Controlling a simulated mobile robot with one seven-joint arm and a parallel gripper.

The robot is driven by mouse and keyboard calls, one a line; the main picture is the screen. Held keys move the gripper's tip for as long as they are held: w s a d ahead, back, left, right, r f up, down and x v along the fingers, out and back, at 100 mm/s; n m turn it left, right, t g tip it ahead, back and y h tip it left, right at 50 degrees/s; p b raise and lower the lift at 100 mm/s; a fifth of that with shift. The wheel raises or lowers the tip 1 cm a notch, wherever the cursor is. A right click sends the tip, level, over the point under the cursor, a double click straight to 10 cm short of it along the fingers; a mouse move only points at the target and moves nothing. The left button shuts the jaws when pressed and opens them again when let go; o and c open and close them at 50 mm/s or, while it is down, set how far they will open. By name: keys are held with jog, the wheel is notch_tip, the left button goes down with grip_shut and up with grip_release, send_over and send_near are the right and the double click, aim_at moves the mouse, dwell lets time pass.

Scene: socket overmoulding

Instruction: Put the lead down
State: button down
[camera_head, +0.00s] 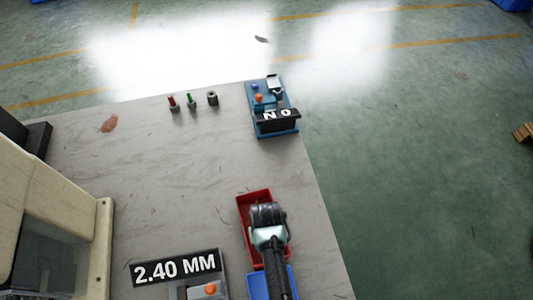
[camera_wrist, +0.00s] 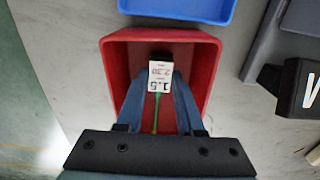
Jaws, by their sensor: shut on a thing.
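The lead (camera_wrist: 156,112) shows in the wrist view as a thin green wire with a dark end and a white tag (camera_wrist: 160,77) printed 1.5 and 2.30, upside down. My gripper (camera_wrist: 159,82) has its blue fingers on either side of the lead, shut on it. The lead and fingertips are over or inside the red bin (camera_wrist: 205,55); how far the lead is above the floor of the bin I cannot tell. In the head view my wrist covers part of the red bin (camera_head: 243,205), and the lead is hidden.
A blue bin (camera_head: 257,287) adjoins the red bin. A device with a 2.40 MM display (camera_head: 175,268) stands left of it. A blue fixture (camera_head: 258,97) with a NO sign (camera_head: 278,115) and small red, green and dark pieces (camera_head: 190,101) stand at the far edge. The middle of the table is clear.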

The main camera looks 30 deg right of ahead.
jog(key=c, duration=0.5)
grip_release()
jog(key=shift+c, duration=0.2)
jog(key=shift+r, duration=0.15)
notch_tip(320, 180, up, 13)
jog(key=p, duration=0.1)
jog(key=w+r+n+t+h, duration=0.15)
jog(key=w+r+t, duration=0.55)
jog(key=w+r, duration=0.8)
jog(key=w+a+r+t, duration=0.1)
jog(key=w+r+t, duration=0.25)
jog(key=r, duration=0.75)
jog(key=w+a+r+t, duration=0.2)
jog(key=w+r+t, duration=0.15)
jog(key=r, duration=0.75)
jog(key=s+a+r+t, duration=0.2)
jog(key=r+t, duration=0.1)
jog(key=r, duration=0.4)
jog(key=s+a+r+n+t, duration=0.1)
jog(key=r+t, duration=0.1)
jog(key=r, duration=0.5)
jog(key=s+a+r+t, duration=0.2)
jog(key=r+t, duration=0.1)
jog(key=r, duration=0.4)
jog(key=s+a+r+t+y, duration=0.1)
jog(key=s+r+t, duration=0.4)
jog(key=s+r, duration=0.5)
jog(key=shift+a+r+n, duration=0.35)
jog(key=shift+a+r, duration=0.5)
